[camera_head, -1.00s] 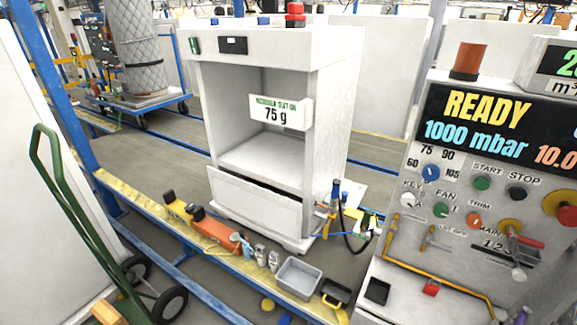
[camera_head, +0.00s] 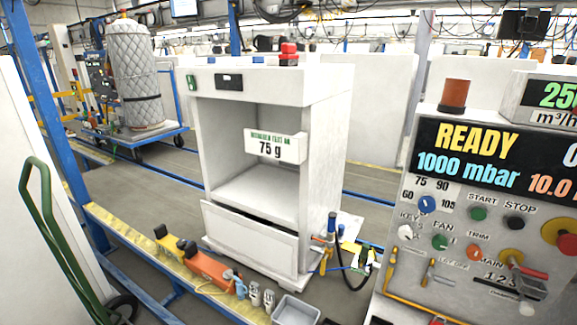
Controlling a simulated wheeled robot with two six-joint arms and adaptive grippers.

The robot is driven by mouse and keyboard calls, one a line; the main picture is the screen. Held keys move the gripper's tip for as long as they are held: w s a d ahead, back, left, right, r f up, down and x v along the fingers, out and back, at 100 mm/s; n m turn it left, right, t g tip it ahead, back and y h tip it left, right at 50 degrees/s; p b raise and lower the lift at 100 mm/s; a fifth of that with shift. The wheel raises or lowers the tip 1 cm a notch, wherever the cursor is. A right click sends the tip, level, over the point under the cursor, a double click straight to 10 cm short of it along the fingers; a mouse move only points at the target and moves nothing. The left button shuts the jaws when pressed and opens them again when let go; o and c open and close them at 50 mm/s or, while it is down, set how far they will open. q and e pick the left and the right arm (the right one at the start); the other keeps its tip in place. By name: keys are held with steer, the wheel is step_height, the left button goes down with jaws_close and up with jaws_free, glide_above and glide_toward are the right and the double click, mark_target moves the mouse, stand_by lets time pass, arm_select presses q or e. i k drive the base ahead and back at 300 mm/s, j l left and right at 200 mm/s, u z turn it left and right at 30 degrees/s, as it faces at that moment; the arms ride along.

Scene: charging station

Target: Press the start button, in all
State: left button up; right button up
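The start button (camera_head: 478,214) is a small green round button under the label START on the grey control panel (camera_head: 400,268) at the right. A black stop button (camera_head: 515,222) sits just right of it. The display (camera_head: 480,155) above reads READY and 1000 mbar. Neither of my grippers shows in the head view, and nothing touches the start button.
A blue knob (camera_head: 427,204), a green fan button (camera_head: 440,242), an orange trim knob (camera_head: 473,252) and a red emergency knob (camera_head: 566,243) share the panel. A white cabinet (camera_head: 325,170) stands in the middle. A green hand truck (camera_head: 50,225) is at the left.

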mark_target(477, 214)
steer(key=z, duration=1.4)
